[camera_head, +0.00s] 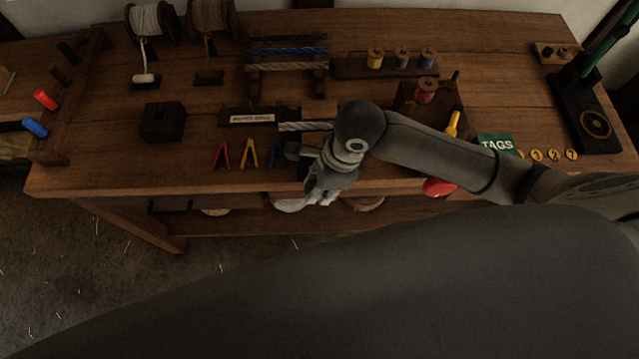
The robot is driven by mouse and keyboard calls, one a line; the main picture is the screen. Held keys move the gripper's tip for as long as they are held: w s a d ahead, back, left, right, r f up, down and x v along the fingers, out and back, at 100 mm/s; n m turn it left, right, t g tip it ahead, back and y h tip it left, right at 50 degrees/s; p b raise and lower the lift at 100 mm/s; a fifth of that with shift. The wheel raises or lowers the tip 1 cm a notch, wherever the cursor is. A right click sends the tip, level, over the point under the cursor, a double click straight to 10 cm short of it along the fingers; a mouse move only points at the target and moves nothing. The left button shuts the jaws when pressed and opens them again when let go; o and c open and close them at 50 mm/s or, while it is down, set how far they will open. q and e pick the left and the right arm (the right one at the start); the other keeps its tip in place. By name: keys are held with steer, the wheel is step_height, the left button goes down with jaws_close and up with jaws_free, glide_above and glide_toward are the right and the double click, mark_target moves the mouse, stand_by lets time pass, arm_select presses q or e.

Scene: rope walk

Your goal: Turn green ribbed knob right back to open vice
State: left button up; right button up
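My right gripper (327,187) hangs at the front edge of the wooden bench, left of the picture's middle. Its wrist and fingers overlap, so I cannot tell whether it is open or shut. I cannot make out a green ribbed knob; my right arm and gripper cover part of the bench front. A dark metal part (296,151) shows just left of my wrist; it may belong to the vice, but I cannot be sure. A piece of pale rope (304,126) lies behind it, its right end reaching my wrist. My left gripper is not in view.
Red (221,154) and yellow (249,152) clips lie left of my gripper, with a blue clip beside them. A black block (162,121) stands farther left. A green TAGS card (496,145) and a red object (438,187) are near my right forearm.

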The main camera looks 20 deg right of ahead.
steer(key=shift+r, duration=0.1)
steer(key=v, duration=1.2)
stand_by(0.4)
